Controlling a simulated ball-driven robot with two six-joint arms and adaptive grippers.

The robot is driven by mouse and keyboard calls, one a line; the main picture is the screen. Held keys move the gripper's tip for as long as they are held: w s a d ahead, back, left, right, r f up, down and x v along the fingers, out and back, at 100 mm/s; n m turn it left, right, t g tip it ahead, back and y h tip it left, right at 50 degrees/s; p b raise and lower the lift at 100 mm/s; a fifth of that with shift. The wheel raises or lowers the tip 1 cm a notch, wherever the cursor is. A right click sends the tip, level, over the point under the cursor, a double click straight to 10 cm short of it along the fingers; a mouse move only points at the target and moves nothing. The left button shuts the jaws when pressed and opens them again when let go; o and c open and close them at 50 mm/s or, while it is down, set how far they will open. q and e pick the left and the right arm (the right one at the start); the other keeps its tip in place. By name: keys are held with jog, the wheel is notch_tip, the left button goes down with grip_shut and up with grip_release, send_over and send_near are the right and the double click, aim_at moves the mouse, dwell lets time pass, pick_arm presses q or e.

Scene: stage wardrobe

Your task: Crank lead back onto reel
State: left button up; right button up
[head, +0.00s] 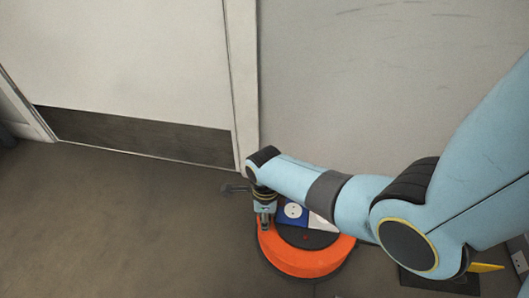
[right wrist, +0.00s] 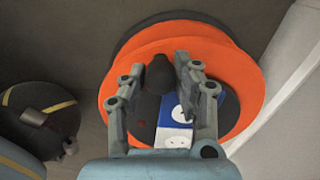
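The reel is an orange drum (head: 315,262) with a black hub and a blue and white socket panel (head: 293,211). It stands on the floor by the wall, partly covered by my right arm in the head view. The right wrist view shows its orange face (right wrist: 235,75) and a dark rounded knob (right wrist: 158,76) on it. My right gripper (right wrist: 159,66) is over the reel, with one finger on each side of the knob. Whether the fingers press on it is unclear. It also shows in the head view (head: 265,222). No lead is clearly visible. My left gripper is out of view.
A pale door (head: 120,65) with a dark kick plate (head: 135,135) is at the left. A grey wall (head: 340,90) stands behind the reel. A wall socket (head: 519,260) shows at the right edge. The floor (head: 120,220) left of the reel is clear.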

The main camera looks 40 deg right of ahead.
jog(key=o, duration=0.3)
jog(key=shift+o, duration=0.2)
jog(key=shift+r, duration=0.1)
notch_tip(320, 180, up, 12)
dwell(0.4)
